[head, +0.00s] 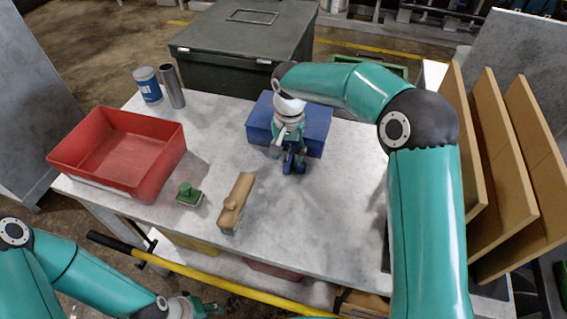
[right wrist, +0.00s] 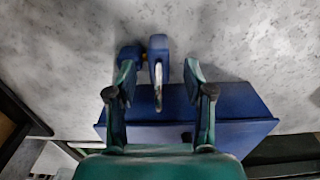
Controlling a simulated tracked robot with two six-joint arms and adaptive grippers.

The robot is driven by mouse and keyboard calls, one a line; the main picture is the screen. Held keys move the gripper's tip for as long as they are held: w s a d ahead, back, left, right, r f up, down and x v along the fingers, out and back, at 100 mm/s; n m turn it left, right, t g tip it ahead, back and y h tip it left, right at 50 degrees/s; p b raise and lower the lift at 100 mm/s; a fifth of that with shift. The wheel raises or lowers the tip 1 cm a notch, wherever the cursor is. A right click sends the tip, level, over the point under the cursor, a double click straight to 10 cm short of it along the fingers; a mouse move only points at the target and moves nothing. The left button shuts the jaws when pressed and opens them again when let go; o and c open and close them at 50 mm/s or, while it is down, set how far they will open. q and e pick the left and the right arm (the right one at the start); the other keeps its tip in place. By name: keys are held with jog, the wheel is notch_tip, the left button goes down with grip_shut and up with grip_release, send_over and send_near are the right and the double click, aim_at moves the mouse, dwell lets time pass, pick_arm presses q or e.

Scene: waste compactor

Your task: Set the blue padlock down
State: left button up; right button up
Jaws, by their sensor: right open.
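The blue padlock (right wrist: 158,46) stands between the spread fingers of my right gripper (right wrist: 158,72), with a gap on each side, and its metal shackle points toward the palm. In the head view the padlock (head: 300,164) shows just below my right gripper (head: 292,150), in front of the blue box. It appears to rest on the grey table (head: 330,200), though the gripper partly hides it. A second dark blue shape (right wrist: 130,56) is beside the padlock, near the left finger. My left gripper (head: 208,306) is low at the bottom edge, away from the table; its jaws are unclear.
The blue box (head: 318,133) is right behind the padlock. Upright brown boards (head: 505,165) line the right side.

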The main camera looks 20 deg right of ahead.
grip_shut()
jog(key=shift+r, duration=0.15)
